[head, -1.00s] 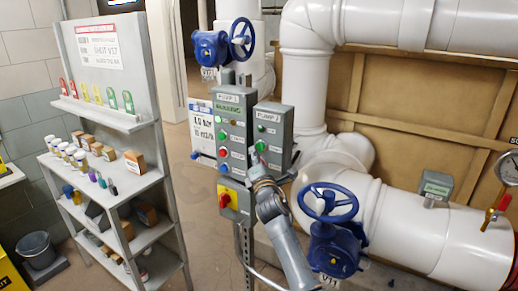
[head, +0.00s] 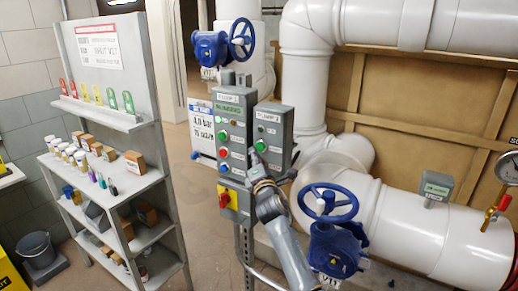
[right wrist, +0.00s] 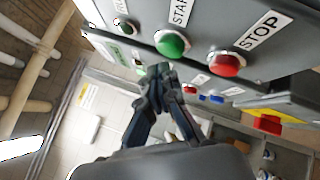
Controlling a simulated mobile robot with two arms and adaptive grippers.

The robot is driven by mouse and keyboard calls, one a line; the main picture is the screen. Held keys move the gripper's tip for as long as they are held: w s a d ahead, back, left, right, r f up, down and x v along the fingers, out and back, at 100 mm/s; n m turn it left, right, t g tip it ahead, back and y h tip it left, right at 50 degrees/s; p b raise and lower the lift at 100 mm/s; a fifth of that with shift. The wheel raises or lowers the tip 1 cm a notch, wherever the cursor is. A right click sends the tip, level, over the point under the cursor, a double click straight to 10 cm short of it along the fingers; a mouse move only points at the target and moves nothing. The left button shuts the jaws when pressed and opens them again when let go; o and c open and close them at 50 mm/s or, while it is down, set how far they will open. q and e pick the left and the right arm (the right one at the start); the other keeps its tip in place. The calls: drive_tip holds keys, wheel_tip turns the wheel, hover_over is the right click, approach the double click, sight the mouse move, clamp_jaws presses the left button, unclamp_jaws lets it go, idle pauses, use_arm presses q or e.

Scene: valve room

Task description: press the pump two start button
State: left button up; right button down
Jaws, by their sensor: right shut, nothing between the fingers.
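The pump two box (head: 285,138) is a grey box to the right of the taller pump one panel. Its green start button (head: 260,146) shows just above the tip of my right gripper (head: 255,159). In the right wrist view the green start button (right wrist: 172,43) sits between a dark green lamp (right wrist: 125,27) and the red stop button (right wrist: 226,64). My right gripper (right wrist: 158,72) is shut and empty, its tips close beside the start button. I cannot tell whether they touch it. The red stop button is hidden behind the gripper in the head view. My left gripper is out of view.
The pump one panel (head: 233,105) has several buttons and a red and yellow switch (head: 226,200). A blue handwheel valve (head: 330,203) stands close to the right of my arm. A shelf (head: 133,180) is at left, white pipes (head: 400,205) at right.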

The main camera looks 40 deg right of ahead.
drive_tip(key=shift+d, duration=0.1)
drive_tip(key=shift+w+d, duration=0.2)
drive_tip(key=shift+d, duration=0.1)
drive_tip(key=shift+w+d, duration=0.15)
drive_tip(key=shift+d, duration=0.3)
idle(0.8)
drive_tip(key=shift+a+r, duration=0.1)
drive_tip(key=shift+s+a, duration=0.35)
drive_tip(key=shift+a, duration=0.35)
drive_tip(key=a, duration=0.1)
drive_tip(key=s+a, duration=0.1)
drive_tip(key=a, duration=0.1)
drive_tip(key=s+a, duration=0.1)
drive_tip(key=shift+a, duration=0.35)
idle(0.9)
